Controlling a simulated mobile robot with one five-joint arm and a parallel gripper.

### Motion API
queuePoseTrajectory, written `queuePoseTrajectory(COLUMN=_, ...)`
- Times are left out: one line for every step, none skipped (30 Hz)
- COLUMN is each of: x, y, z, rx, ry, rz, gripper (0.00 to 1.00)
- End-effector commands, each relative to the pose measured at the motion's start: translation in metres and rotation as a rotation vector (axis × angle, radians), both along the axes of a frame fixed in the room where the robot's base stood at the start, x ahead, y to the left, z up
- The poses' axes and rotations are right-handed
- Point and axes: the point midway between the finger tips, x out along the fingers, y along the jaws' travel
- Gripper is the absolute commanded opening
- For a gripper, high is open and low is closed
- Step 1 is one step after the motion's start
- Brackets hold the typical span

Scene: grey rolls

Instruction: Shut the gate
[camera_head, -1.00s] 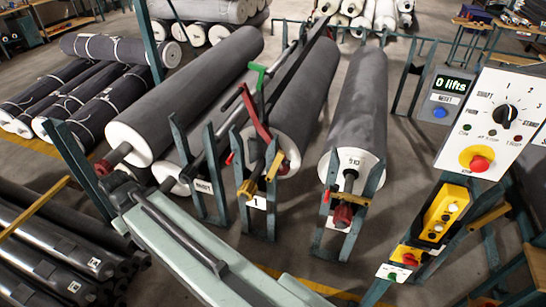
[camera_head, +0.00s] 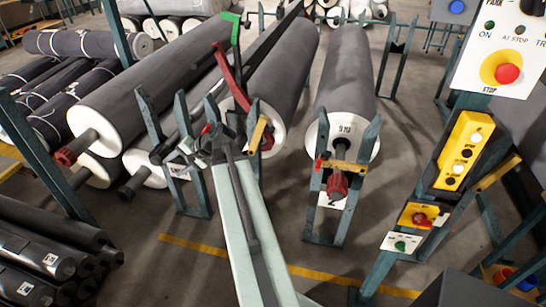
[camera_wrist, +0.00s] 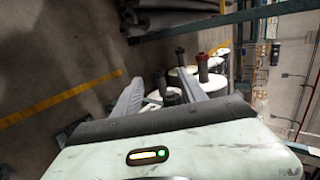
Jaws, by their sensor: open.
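A yellow gate bar (camera_head: 257,134) stands tilted up at the middle stand in the head view, just right of my gripper.
Grey rolls (camera_head: 345,75) lie behind the stands. A control post with a yellow button box (camera_head: 462,150) stands at right. Dark rolls (camera_head: 45,245) lie at lower left. Floor is clear between the right stand and the post.

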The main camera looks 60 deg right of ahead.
Motion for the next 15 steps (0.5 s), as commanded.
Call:
queuePoseTrajectory(x=-0.013, y=-0.058, z=-0.039, rx=0.079, ry=-0.071, rz=-0.146, gripper=0.49)
queuePoseTrajectory(x=-0.022, y=-0.09, z=-0.043, rx=0.131, ry=-0.12, rz=-0.231, gripper=0.49)
queuePoseTrajectory(x=-0.038, y=-0.131, z=-0.046, rx=0.197, ry=-0.187, rz=-0.341, gripper=0.49)
queuePoseTrajectory(x=-0.052, y=-0.162, z=-0.049, rx=0.245, ry=-0.237, rz=-0.419, gripper=0.49)
queuePoseTrajectory(x=-0.068, y=-0.191, z=-0.05, rx=0.289, ry=-0.287, rz=-0.493, gripper=0.49)
queuePoseTrajectory(x=-0.091, y=-0.227, z=-0.052, rx=0.346, ry=-0.353, rz=-0.584, gripper=0.49)
queuePoseTrajectory(x=-0.109, y=-0.251, z=-0.053, rx=0.385, ry=-0.4, rz=-0.645, gripper=0.49)
queuePoseTrajectory(x=-0.127, y=-0.273, z=-0.053, rx=0.421, ry=-0.445, rz=-0.703, gripper=0.49)
queuePoseTrajectory(x=-0.151, y=-0.299, z=-0.052, rx=0.462, ry=-0.5, rz=-0.767, gripper=0.49)
queuePoseTrajectory(x=-0.167, y=-0.315, z=-0.052, rx=0.49, ry=-0.537, rz=-0.808, gripper=0.49)
queuePoseTrajectory(x=-0.181, y=-0.329, z=-0.051, rx=0.513, ry=-0.569, rz=-0.844, gripper=0.49)
queuePoseTrajectory(x=-0.198, y=-0.343, z=-0.05, rx=0.54, ry=-0.606, rz=-0.881, gripper=0.49)
queuePoseTrajectory(x=-0.208, y=-0.351, z=-0.048, rx=0.554, ry=-0.627, rz=-0.902, gripper=0.49)
queuePoseTrajectory(x=-0.216, y=-0.358, z=-0.047, rx=0.566, ry=-0.644, rz=-0.92, gripper=0.49)
queuePoseTrajectory(x=-0.223, y=-0.363, z=-0.045, rx=0.578, ry=-0.662, rz=-0.935, gripper=0.49)
